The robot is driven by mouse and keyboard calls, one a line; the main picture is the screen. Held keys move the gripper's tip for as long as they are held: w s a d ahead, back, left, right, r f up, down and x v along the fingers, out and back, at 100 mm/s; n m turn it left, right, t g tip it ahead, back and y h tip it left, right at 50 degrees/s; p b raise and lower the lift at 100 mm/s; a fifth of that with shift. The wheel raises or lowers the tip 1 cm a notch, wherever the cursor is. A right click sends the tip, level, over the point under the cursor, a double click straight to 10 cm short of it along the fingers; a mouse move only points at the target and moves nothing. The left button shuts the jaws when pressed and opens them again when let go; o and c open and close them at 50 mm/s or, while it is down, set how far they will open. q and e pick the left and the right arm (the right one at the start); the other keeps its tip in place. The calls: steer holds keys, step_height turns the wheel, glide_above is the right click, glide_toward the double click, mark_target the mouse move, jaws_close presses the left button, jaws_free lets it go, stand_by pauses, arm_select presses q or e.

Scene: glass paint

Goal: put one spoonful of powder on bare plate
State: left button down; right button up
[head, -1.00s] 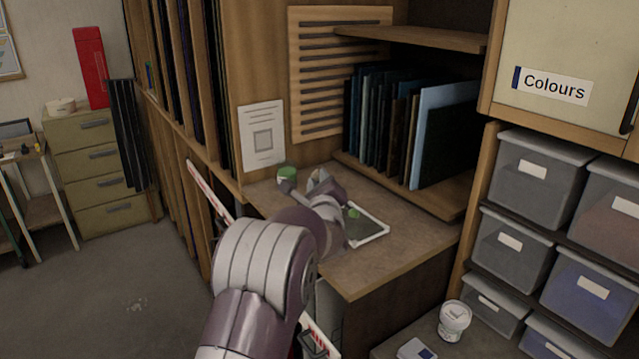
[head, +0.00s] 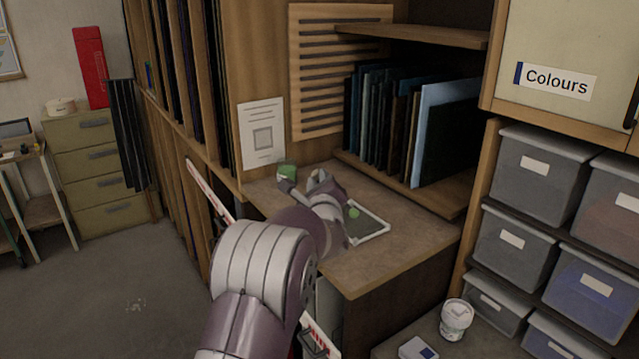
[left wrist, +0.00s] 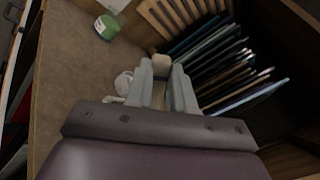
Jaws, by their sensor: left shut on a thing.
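My left gripper (head: 318,178) reaches over the wooden worktop. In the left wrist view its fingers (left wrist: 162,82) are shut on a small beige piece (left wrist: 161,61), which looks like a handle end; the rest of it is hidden. A white-rimmed plate (head: 372,234) lies flat on the worktop, partly behind my arm. A round green patch (head: 354,213) shows on it; I cannot tell whether it is powder. A green and white jar (head: 287,172) is just left of the gripper, apart from it; it also shows in the left wrist view (left wrist: 107,27). My right gripper is out of view.
Upright glass sheets (head: 400,125) stand in the rack behind the worktop (head: 400,262). A small whitish object (left wrist: 123,83) lies beside the fingers in the wrist view. A white tub (head: 456,320) stands lower right. The worktop's front right is clear.

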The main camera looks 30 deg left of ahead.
arm_select(q)
steer(key=shift+f+b, duration=0.3)
steer(key=shift+b, duration=0.8)
stand_by(1.1)
steer(key=shift+r, duration=1.2)
steer(key=shift+r, duration=0.1)
step_height(320, 180, up, 4)
steer(key=shift+f+p, duration=0.1)
steer(key=shift+p, duration=0.5)
